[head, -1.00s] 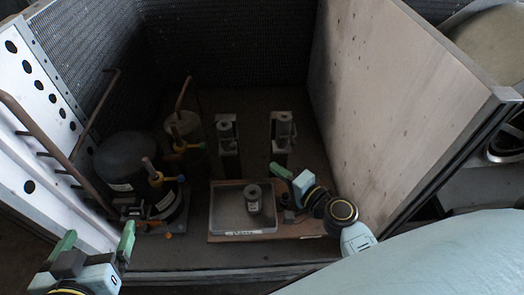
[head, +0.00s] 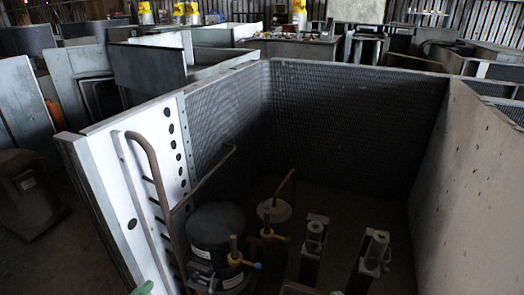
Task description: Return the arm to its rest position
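Only a green fingertip of my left gripper (head: 143,289) shows at the bottom edge of the head view, in front of the white perforated panel. The rest of that gripper is cut off, so I cannot tell whether it is open or shut.
The housing has a white left panel (head: 110,180), dark mesh walls (head: 350,120) and a pale right wall (head: 470,190). Inside are a black compressor (head: 215,228), copper pipes (head: 152,165) and two upright fixtures (head: 314,240) (head: 372,260). Cluttered benches (head: 290,45) stand behind.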

